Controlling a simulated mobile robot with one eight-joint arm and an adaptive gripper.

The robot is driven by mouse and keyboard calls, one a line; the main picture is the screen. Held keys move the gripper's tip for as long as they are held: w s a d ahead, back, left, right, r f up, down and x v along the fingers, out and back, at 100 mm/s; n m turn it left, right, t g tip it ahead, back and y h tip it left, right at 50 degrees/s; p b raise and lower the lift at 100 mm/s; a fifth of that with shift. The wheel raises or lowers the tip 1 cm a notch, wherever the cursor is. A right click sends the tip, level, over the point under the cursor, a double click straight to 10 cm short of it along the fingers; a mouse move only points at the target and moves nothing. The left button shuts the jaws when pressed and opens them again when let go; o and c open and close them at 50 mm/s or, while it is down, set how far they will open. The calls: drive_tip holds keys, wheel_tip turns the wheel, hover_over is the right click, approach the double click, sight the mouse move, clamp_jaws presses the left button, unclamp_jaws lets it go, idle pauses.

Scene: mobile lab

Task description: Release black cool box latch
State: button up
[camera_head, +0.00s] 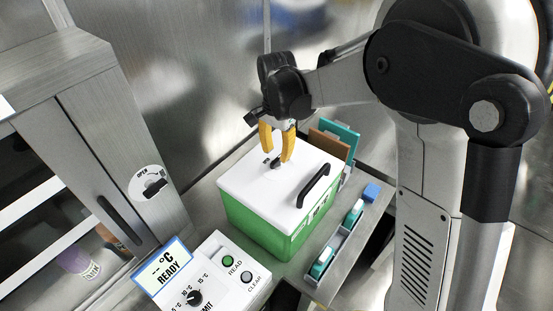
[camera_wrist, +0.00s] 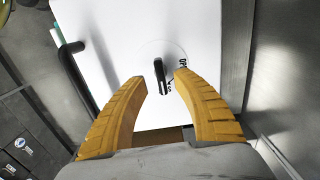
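The cool box (camera_head: 262,208) has a green body and a white lid (camera_head: 258,184), and stands on the metal counter. Its small black latch (camera_head: 275,162) sits on the lid; in the wrist view the latch (camera_wrist: 160,76) lies inside a faint circle with an "OPEN" marking beside it. My gripper (camera_head: 276,157) has yellow fingers and points down over the lid at the latch. In the wrist view my gripper (camera_wrist: 162,78) is open, with one fingertip on each side of the latch and gaps between. I cannot tell how high the fingertips are above the lid.
A black handle (camera_head: 314,186) rises from the lid's right side. A control unit (camera_head: 205,280) with a display stands in front. A metal cabinet (camera_head: 150,130) with a round "OPEN" dial is left. A tray (camera_head: 340,245) with teal-topped items is right; panels (camera_head: 340,138) stand behind.

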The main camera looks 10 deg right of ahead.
sight(277, 159)
drive_tip(key=shift+w+f, duration=0.1)
drive_tip(key=shift+f, duration=1.85)
clamp_jaws()
